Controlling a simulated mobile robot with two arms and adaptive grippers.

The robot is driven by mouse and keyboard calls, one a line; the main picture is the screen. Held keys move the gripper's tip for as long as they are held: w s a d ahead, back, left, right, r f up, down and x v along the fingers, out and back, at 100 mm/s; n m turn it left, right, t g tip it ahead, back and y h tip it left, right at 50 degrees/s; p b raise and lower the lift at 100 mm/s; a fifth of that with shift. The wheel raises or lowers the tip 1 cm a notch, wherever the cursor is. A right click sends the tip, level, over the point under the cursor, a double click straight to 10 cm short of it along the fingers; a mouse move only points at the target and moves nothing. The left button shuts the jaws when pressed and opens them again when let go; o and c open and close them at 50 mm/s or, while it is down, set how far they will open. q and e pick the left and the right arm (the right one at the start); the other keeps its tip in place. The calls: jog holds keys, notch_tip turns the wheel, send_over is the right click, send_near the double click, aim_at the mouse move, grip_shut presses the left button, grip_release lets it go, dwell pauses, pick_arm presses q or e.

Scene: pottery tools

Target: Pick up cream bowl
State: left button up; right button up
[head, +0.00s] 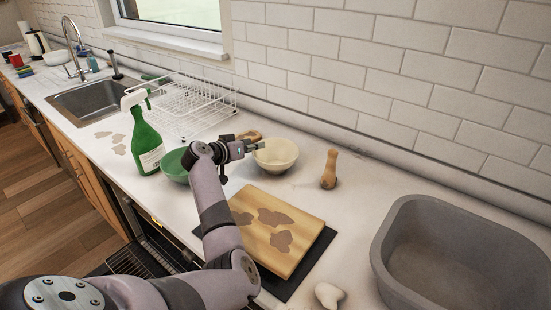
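The cream bowl (277,157) stands upright on the white counter in the head view, between a green bowl (174,168) and a wooden pestle-like tool. My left gripper (257,146) is at the left rim of the cream bowl, with its fingertips overlapping the rim in the picture. I cannot tell whether the fingers touch the rim or how far apart they are. My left arm partly hides the green bowl. My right gripper is not in view.
A wooden board (275,230) with brown patches lies in front of the cream bowl. The wooden tool (329,169) stands to its right. A green spray bottle (145,138) and a white wire rack (190,105) are left. A grey basin (396,225) is at right.

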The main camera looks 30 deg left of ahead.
aim_at(279, 154)
pick_arm(q)
jog(key=shift+w+f, duration=0.1)
jog(key=shift+w, duration=0.35)
jog(key=shift+a+f+p+x, duration=0.15)
jog(key=shift+p+x, duration=0.15)
jog(key=shift+x, duration=0.8)
jog(key=shift+a+f+p+x, duration=0.15)
jog(key=shift+p+x, duration=0.15)
jog(key=shift+x, duration=0.8)
jog(key=shift+s+d, duration=0.1)
jog(key=shift+c, duration=0.5)
grip_shut()
jog(key=shift+r, duration=0.1)
